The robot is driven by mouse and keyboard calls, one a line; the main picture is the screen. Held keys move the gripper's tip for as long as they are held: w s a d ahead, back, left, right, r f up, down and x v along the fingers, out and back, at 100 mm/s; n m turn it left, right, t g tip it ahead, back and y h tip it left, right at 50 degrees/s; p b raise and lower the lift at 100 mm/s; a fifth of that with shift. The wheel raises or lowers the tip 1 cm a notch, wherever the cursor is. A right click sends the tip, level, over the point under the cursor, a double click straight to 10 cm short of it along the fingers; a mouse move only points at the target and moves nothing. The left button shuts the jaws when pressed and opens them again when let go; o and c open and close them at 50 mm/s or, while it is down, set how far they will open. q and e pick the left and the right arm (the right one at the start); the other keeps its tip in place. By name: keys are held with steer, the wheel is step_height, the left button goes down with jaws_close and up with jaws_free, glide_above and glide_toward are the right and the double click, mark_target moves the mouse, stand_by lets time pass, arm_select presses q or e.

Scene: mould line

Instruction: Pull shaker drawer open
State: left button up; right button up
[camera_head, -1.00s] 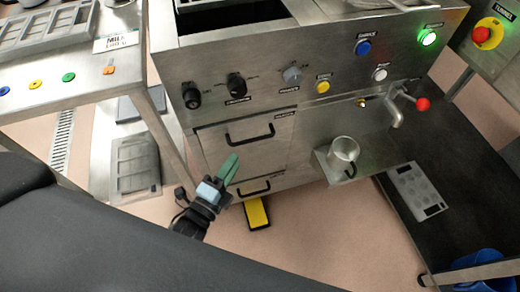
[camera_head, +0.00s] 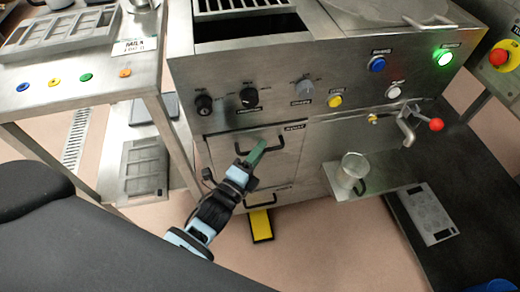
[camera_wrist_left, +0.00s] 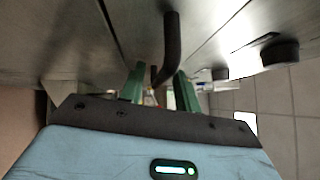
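The upper drawer (camera_head: 225,152) is a steel front in the machine, flush with it and shut. Its black bar handle (camera_head: 278,143) is partly hidden by my left gripper. My left gripper (camera_head: 257,152) has green fingers and is at this handle, pointing at the drawer front. In the left wrist view the two fingers (camera_wrist_left: 161,88) stand apart, and the dark handle (camera_wrist_left: 171,45) runs down between them. I cannot tell whether either finger touches it. The drawer label is too small to read. My right gripper is not in view.
A lower drawer handle (camera_head: 262,197) sits below, above a yellow pedal (camera_head: 261,225) on the floor. Knobs and buttons line the panel above. A steel table (camera_head: 80,105) stands at left.

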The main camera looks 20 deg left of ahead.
arm_select(q)
steer(key=shift+w+d+r, duration=0.1)
steer(key=shift+w, duration=0.35)
jaws_close()
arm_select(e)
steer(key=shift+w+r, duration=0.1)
